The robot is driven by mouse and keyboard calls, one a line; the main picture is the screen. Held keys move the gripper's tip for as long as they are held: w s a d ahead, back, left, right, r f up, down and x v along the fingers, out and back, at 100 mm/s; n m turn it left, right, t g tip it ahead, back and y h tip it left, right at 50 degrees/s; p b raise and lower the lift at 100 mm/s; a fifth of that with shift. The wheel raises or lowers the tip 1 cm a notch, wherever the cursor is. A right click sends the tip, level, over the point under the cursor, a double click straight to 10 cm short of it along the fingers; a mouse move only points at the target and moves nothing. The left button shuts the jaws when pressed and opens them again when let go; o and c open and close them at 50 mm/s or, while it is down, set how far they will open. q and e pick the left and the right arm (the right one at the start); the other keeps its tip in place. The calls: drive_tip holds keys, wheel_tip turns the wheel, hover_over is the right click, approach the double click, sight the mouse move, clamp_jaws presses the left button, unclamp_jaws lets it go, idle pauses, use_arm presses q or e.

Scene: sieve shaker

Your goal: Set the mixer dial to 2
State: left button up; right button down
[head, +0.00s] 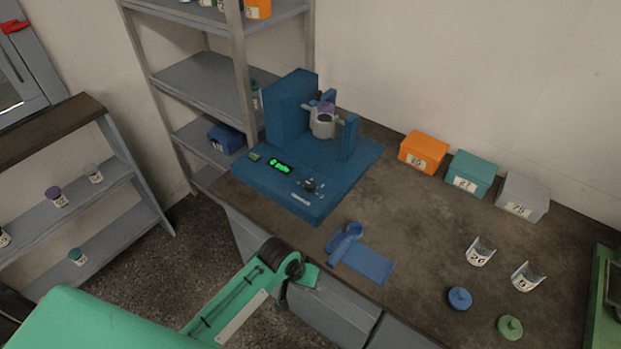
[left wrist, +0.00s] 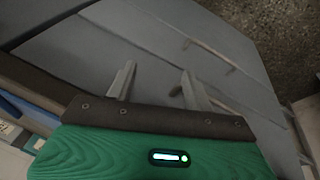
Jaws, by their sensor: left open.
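The mixer is a blue machine (head: 278,192) on the counter, with a grey vessel (head: 323,124) mounted at its back. A small dark dial (head: 309,185) sits on the right part of its front panel, with small pale marks around it. The marks and the dial setting are too small to read. A lit green display (head: 281,166) is left of the dial. My left arm reaches in from the lower left, its end near the counter's front edge, apart from the mixer. In the left wrist view my left gripper (left wrist: 158,84) is open and empty, facing grey cabinet fronts. My right gripper is not in view.
A blue stand (head: 362,259) lies in front of the mixer, close to my left arm. Orange (head: 422,153), teal (head: 470,174) and grey (head: 522,197) boxes line the wall. Labelled cups (head: 480,251) and lids (head: 459,298) are at the right.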

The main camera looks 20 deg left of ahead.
use_arm(q)
wheel_tip(320, 180, up, 12)
drive_tip(key=d, duration=0.3)
drive_tip(key=shift+g, duration=0.6)
drive_tip(key=w, duration=0.2)
drive_tip(key=w+r, duration=0.1)
drive_tip(key=w, duration=0.3)
drive_tip(key=shift+w+d+r, duration=0.1)
drive_tip(key=shift+d+r, duration=0.05)
drive_tip(key=shift+r, duration=0.2)
drive_tip(key=w+a+r+n+y, duration=0.1)
drive_tip(key=w+a+r+n, duration=0.1)
drive_tip(key=w+r, duration=0.35)
drive_tip(key=n+g+y, duration=0.1)
drive_tip(key=n+y, duration=0.1)
drive_tip(key=n, duration=0.2)
approach(310, 184)
wheel_tip(310, 184, down, 7)
drive_tip(key=shift+w+a+f+p, duration=0.1)
drive_tip(key=shift+w+p, duration=0.05)
drive_tip(key=shift+p, duration=1.05)
drive_tip(key=shift+f, duration=0.75)
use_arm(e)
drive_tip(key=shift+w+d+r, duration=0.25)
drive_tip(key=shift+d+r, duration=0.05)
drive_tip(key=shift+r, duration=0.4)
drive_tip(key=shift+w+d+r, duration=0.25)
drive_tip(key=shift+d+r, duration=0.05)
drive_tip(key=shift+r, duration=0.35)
